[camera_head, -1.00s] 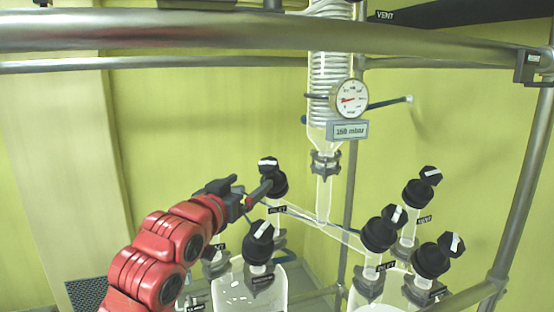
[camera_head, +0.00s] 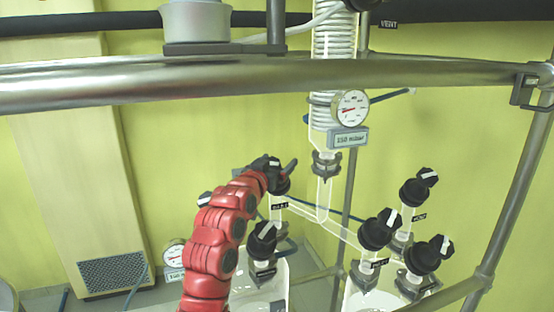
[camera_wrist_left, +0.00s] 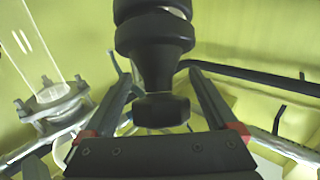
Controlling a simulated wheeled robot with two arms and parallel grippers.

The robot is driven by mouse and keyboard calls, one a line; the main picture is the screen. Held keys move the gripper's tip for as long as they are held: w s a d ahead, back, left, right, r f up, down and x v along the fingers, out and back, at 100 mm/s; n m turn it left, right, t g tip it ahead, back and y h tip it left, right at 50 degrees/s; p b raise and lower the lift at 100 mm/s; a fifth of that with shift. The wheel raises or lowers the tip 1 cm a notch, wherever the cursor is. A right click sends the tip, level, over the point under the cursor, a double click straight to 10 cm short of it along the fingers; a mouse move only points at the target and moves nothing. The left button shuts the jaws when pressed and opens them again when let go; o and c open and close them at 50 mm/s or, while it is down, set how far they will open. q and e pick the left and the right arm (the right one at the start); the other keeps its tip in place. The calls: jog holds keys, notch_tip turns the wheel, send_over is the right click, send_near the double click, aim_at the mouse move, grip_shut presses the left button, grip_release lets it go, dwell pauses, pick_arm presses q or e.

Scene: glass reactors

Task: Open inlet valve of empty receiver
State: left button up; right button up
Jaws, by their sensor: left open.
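Two glass receivers stand low in the frame, the left one (camera_head: 250,294) and the right one (camera_head: 372,301), each topped by black valve knobs with white marks. The left receiver's inlet knob (camera_head: 280,184) has a label below it and is partly hidden by my left gripper (camera_head: 276,165). The left wrist view shows a black knob (camera_wrist_left: 156,108) between the spread fingers of this gripper (camera_wrist_left: 160,78); contact is not clear. The right receiver's inlet knob (camera_head: 375,234) is clear of my arm. Both receivers' contents are hard to make out. My right gripper is not in view.
More knobs stand close by: the left receiver's front knob (camera_head: 262,238), a vent knob (camera_head: 414,190) and a right front knob (camera_head: 424,258). A glass coil column with a gauge (camera_head: 350,107) hangs above. A metal rail (camera_head: 330,75) crosses the top.

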pick_arm(q)
jog(key=shift+s, duration=0.1)
